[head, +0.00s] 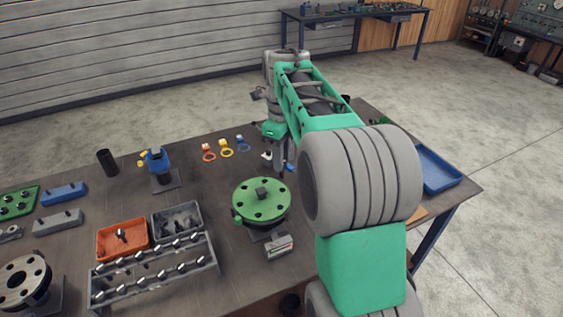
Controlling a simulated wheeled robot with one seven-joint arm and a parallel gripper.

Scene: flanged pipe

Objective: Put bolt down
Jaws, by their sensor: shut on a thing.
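My gripper (281,163) points down at the far side of the table, behind and right of the green flange. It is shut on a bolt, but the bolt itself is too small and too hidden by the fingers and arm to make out. An orange tray (106,249) at the left holds a bolt. A grey tray (158,238) beside it holds several dark parts. A grey rack (97,297) in front carries several bolts in rows.
The green flange (249,207) with bolt holes stands mid-table, a small device (279,247) in front. Coloured tags (226,147), a blue tool (155,158) and a black cup (107,162) stand farther back. A blue tray (440,172) is at right. My arm hides the table behind it.

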